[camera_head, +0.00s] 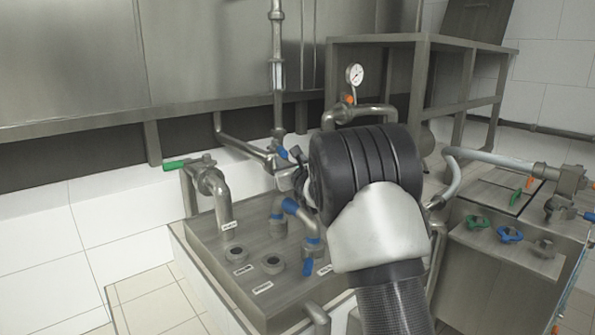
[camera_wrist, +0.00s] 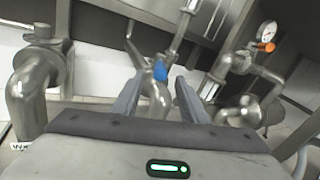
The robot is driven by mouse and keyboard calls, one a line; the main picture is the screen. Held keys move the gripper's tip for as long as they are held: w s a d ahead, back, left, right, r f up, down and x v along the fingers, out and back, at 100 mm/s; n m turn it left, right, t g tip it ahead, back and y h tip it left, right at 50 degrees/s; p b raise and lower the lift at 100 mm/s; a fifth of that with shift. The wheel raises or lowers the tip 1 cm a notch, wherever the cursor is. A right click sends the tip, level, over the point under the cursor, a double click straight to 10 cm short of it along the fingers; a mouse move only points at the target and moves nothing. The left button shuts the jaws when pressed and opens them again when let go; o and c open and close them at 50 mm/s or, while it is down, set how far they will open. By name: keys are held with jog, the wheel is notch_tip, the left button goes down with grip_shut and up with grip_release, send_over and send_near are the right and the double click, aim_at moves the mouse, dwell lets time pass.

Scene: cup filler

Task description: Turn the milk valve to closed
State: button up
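A valve with a small blue handle (camera_head: 283,153) sits on the pipework behind the metal block, just left of my black wrist. In the wrist view a blue handle (camera_wrist: 160,70) shows between and beyond my gripper's fingertips. My gripper (camera_wrist: 160,84) has its two fingers apart, with nothing clearly held. Whether a finger touches the handle cannot be told. In the head view my wrist hides most of the gripper. No readable label shows which valve is the milk valve.
A green-handled valve (camera_head: 176,164) is at the left on a bent pipe. The metal block (camera_head: 215,262) carries labelled ports and blue-collared pipes. A gauge (camera_head: 354,74) stands behind my wrist. Green and blue knobs (camera_head: 509,235) are at the right. Pipes crowd the gripper.

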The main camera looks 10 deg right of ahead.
jog(key=s, duration=0.3)
jog(key=s+d, duration=0.1)
jog(key=s, duration=0.6)
jog(key=shift+s+d, duration=0.15)
jog(key=shift+s, duration=0.05)
